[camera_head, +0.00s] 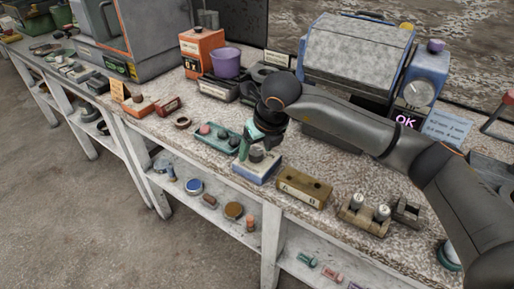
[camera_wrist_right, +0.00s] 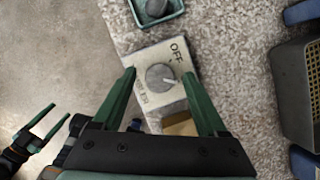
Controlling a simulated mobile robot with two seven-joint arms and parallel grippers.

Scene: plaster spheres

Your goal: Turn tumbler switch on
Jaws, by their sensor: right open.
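The tumbler switch is a pale box with a blue lower part (camera_head: 254,174) and a round grey knob on top, near the front edge of the workbench. In the right wrist view, the knob (camera_wrist_right: 160,78) has a light mark pointing right, and the face reads OFF at upper right. Lettering at lower left is partly hidden by a finger. My right gripper (camera_head: 247,148) is open above the switch, its green fingers on either side of the knob with gaps visible. My left gripper (camera_wrist_right: 46,122) shows at lower left in the wrist view, fingers apart and empty, away from the switch.
A green tray with knobs (camera_head: 216,137) is left of the switch; a brass-coloured box (camera_head: 304,187) is right of it. A wooden holder with white-topped pieces (camera_head: 364,213) stands farther right. A blue-sided machine (camera_head: 357,52) is behind. Floor (camera_head: 90,220) lies in front.

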